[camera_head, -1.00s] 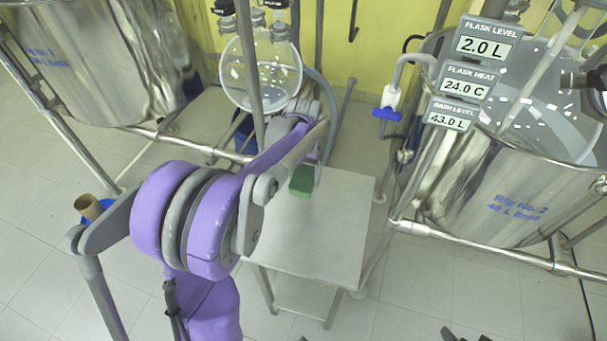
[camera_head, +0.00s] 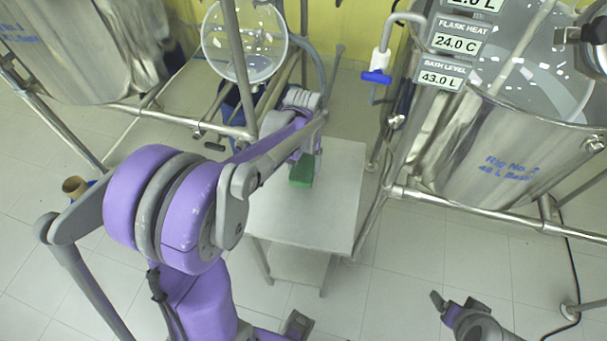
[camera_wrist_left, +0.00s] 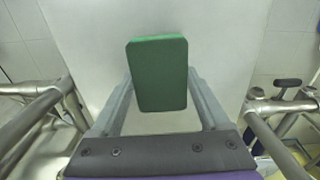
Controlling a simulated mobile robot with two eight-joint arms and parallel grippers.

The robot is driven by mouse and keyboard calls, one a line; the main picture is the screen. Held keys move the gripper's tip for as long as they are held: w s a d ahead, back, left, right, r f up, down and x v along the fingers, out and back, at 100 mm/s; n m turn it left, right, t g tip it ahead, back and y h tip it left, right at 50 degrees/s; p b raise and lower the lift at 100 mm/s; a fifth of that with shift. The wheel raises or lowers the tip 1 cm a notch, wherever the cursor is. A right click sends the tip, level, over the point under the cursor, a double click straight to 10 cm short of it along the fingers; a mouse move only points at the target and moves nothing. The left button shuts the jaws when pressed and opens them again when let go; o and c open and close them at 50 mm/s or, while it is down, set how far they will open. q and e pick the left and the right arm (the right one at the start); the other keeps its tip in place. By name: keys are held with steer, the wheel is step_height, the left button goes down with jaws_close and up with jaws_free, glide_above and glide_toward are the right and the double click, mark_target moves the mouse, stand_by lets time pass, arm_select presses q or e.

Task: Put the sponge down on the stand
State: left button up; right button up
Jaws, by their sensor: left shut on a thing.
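The green sponge (camera_head: 301,174) is a small block over the far left part of the stand's grey top (camera_head: 322,212). My left gripper (camera_head: 306,157) is shut on it, mostly hidden behind my own arm. In the left wrist view the sponge (camera_wrist_left: 158,75) sits between the two grey fingers (camera_wrist_left: 160,98), with the plain stand top (camera_wrist_left: 220,35) beneath. I cannot tell whether the sponge touches the top. My right gripper (camera_head: 455,304) shows at the lower right, away from the stand; its finger gap is unclear.
A steel bath (camera_head: 495,150) in a pipe frame stands right of the stand. A glass flask (camera_head: 245,42) and frame poles are behind it. Another steel vessel (camera_head: 85,50) is at the upper left. The stand's near and right parts are bare.

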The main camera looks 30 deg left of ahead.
mark_target(303, 174)
arm_select(q)
steer(key=shift+f, duration=2.1)
steer(key=shift+s, duration=0.1)
steer(key=shift+f+b, duration=0.2)
steer(key=shift+b, duration=0.15)
steer(key=o, duration=1.2)
steer(key=shift+r, duration=0.1)
steer(key=shift+c, duration=0.2)
steer(key=shift+r, duration=0.15)
step_height(303, 174, up, 12)
steer(key=shift+f+p, duration=0.1)
steer(key=shift+p, duration=0.65)
steer(key=s+d+f+m+t, duration=0.1)
steer(key=s+d+m+t, duration=0.1)
steer(key=s+d, duration=0.3)
steer(key=s+d+f+m+t, duration=0.1)
steer(key=s+d, duration=0.4)
steer(key=s, duration=0.5)
steer(key=shift+d+m+t, duration=0.25)
steer(key=shift+m+t, duration=0.25)
steer(key=shift+t, duration=0.7)
